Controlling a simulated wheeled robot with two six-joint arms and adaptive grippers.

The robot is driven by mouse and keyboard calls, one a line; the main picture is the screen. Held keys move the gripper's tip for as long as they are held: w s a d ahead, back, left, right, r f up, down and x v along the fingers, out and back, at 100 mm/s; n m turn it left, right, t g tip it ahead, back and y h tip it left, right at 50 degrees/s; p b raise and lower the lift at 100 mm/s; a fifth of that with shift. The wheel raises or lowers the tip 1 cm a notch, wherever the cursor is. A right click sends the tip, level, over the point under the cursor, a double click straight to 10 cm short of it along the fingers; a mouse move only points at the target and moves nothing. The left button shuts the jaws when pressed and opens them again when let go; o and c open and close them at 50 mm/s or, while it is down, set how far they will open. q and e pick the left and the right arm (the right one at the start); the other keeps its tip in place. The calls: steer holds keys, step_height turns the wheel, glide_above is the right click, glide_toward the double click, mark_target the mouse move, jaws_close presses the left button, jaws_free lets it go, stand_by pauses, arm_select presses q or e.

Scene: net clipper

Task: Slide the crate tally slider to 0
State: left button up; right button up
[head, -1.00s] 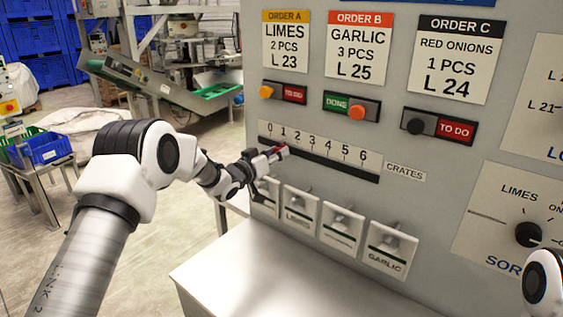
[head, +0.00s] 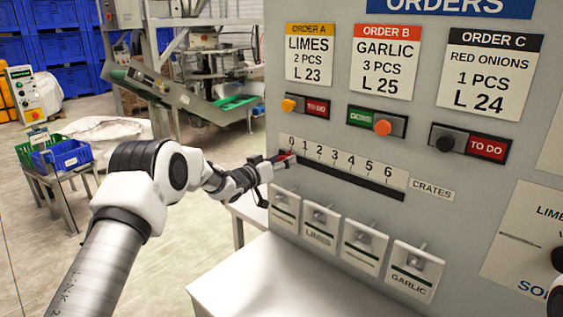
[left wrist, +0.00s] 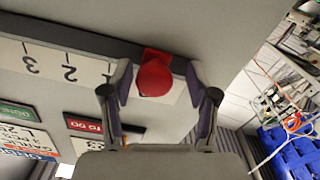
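The crate tally slider is a long black slot (head: 350,180) under a white scale marked 0 to 6 on the grey panel. Its round red knob (left wrist: 153,78) is at the 0 end, past the 1 mark in the left wrist view. My left gripper (head: 284,158) is at that end in the head view. In the left wrist view its fingers (left wrist: 157,84) are open on both sides of the knob. The finger on the 1 side is close to the knob, and a gap shows at the other finger. Contact is unclear. My right gripper is out of view.
Order switches (head: 377,121) sit above the scale. Several labelled flaps with small handles (head: 366,246) sit below it, over a white ledge (head: 265,280). A sort dial panel (head: 520,240) is at the right.

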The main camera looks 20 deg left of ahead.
arm_select(q)
steer(key=shift+f, duration=0.1)
steer(key=shift+s, duration=0.25)
steer(key=v, duration=1.1)
steer(key=shift+s, duration=0.2)
steer(key=shift+a, duration=0.1)
